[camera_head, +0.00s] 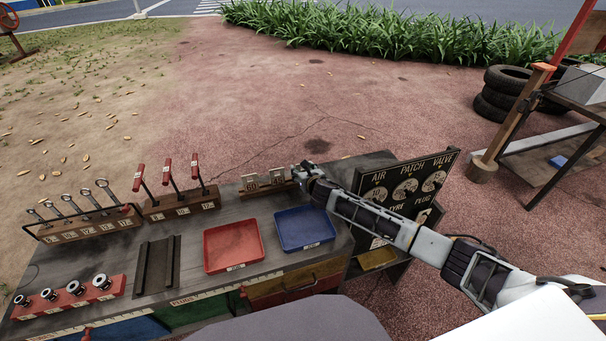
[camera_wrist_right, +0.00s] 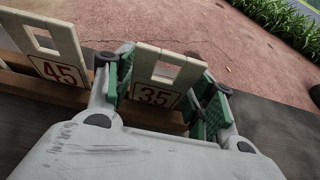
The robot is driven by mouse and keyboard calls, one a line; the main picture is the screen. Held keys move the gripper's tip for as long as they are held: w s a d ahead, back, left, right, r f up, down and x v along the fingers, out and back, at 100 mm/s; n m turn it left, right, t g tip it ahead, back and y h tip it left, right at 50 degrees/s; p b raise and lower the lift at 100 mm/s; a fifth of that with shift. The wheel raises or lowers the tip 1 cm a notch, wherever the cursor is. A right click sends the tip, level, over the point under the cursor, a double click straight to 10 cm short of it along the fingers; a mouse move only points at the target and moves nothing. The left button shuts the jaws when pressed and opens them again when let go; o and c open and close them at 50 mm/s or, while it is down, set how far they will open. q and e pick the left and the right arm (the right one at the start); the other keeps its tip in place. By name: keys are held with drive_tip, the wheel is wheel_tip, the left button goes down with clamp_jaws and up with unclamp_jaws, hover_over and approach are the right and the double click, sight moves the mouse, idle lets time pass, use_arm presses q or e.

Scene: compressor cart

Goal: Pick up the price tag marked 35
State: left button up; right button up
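The price tag marked 35 (camera_wrist_right: 158,92) is a cream plate with a square window and a red-framed number. It stands upright in a wooden rack (camera_wrist_right: 50,88). My right gripper (camera_wrist_right: 166,98) has its green-padded fingers apart, one on each side of this tag. The left pad is very close to the tag's edge; I cannot tell whether it touches. A narrow gap shows by the right pad. In the head view my right gripper (camera_head: 306,176) is at the right end of the rack and hides the tag. My left gripper is not in view.
The tag marked 45 (camera_wrist_right: 57,62) stands just left in the same rack. A blue tray (camera_head: 304,229) and a red tray (camera_head: 233,247) lie in front on the cart. A black sign board (camera_head: 407,183) stands at the cart's right end, close to my right arm.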

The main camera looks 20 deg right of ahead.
drive_tip(key=shift+c, duration=1.3)
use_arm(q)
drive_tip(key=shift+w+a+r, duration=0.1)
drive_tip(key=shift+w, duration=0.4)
use_arm(e)
drive_tip(key=shift+r, duration=0.7)
wheel_tip(320, 180, up, 8)
drive_tip(key=shift+f+p, duration=0.1)
drive_tip(key=shift+p, duration=1.05)
drive_tip(key=shift+r, duration=0.45)
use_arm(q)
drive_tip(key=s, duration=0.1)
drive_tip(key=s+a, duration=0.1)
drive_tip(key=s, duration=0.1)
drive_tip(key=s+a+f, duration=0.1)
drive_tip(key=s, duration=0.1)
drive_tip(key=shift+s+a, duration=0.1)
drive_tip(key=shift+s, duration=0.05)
